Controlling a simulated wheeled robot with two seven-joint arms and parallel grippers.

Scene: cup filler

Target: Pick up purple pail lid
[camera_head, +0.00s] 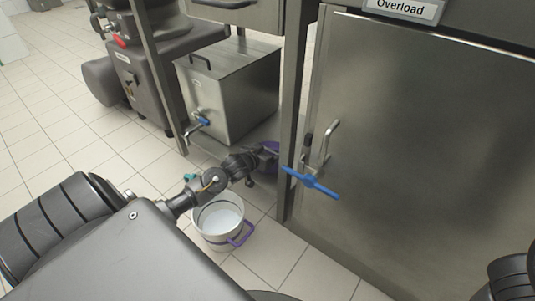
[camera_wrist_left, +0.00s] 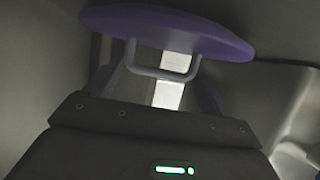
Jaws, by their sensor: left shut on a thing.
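The purple pail lid (camera_head: 267,148) shows as a small purple patch beside the steel post, partly hidden by my left gripper (camera_head: 258,158). In the left wrist view the lid (camera_wrist_left: 170,27) is seen nearly edge-on, with its loop handle (camera_wrist_left: 163,74) facing my left gripper (camera_wrist_left: 160,80). That gripper is shut on the lid by its handle; the exact contact is dim. A white pail (camera_head: 218,219) with a purple handle stands on the floor below my left forearm, with pale contents inside. My right gripper is not in view.
A steel box with a blue-handled tap (camera_head: 232,95) sits on a low shelf behind the arm. A steel post (camera_head: 292,110) and a large cabinet door (camera_head: 420,150) with a blue lever (camera_head: 312,182) stand close on the right. Tiled floor (camera_head: 60,150) is open at left.

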